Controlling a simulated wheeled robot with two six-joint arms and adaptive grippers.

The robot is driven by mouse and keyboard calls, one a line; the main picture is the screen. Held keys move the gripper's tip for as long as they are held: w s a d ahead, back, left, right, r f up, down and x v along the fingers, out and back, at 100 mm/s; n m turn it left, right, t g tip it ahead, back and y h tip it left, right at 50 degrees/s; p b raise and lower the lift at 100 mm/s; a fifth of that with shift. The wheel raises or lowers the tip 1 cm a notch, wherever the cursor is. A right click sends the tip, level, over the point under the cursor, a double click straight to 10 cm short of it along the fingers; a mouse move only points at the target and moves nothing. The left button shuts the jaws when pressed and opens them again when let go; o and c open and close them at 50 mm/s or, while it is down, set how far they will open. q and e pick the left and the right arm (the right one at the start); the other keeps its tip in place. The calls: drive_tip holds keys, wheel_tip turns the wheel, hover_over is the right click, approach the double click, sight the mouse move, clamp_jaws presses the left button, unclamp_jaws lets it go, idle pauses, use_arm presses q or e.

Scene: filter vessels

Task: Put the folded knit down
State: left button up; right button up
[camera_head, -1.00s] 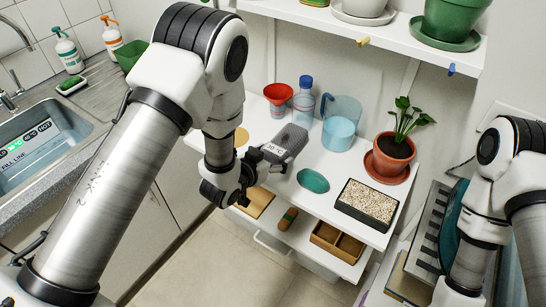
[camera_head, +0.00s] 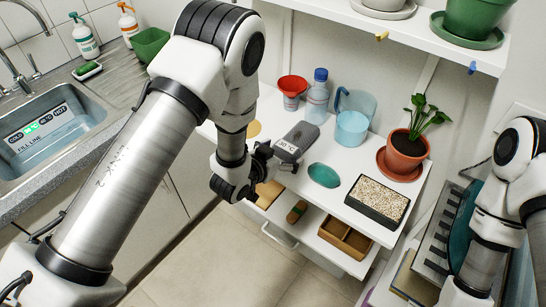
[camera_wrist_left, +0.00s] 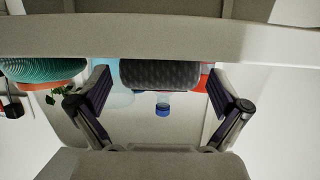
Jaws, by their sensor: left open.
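The folded knit (camera_head: 297,139) is a dark grey bundle with a white "30 °C" label. It lies on the white worktop near its front edge, at the middle of the head view. My left gripper (camera_head: 266,160) is at its near left end. In the left wrist view the knit (camera_wrist_left: 160,73) shows between the two spread fingers (camera_wrist_left: 160,92) with a gap on each side. The left gripper is open. I cannot tell whether a finger touches the knit. The right arm shows at the right edge; its gripper is out of view.
Behind the knit stand a red funnel (camera_head: 292,88), a blue-capped bottle (camera_head: 318,97) and a blue pitcher (camera_head: 352,122). To its right are a teal oval (camera_head: 324,175), a pebble tray (camera_head: 377,200) and a potted plant (camera_head: 406,148). An open drawer (camera_head: 343,262) sits below.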

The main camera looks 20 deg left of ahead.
use_arm(q)
drive_tip(key=b+v, duration=0.1)
drive_tip(key=v, duration=1)
drive_tip(key=s+a+f+n+g+y, duration=0.1)
drive_tip(key=s+a+f+g+y, duration=0.2)
drive_tip(key=s+f, duration=0.4)
drive_tip(key=s+a+f+n+g, duration=0.2)
drive_tip(key=s+f+g, duration=0.2)
drive_tip(key=f, duration=0.5)
drive_tip(key=s+a+f+g, duration=0.1)
drive_tip(key=s+f+g, duration=0.2)
drive_tip(key=s, duration=0.3)
drive_tip(key=s+a+f+n+g+y, duration=0.1)
drive_tip(key=s+f+g, duration=0.1)
drive_tip(key=s, duration=0.4)
drive_tip(key=shift+s+a+f+g+y, duration=0.15)
drive_tip(key=shift+a+f+g+y, duration=0.2)
drive_tip(key=shift+f, duration=0.4)
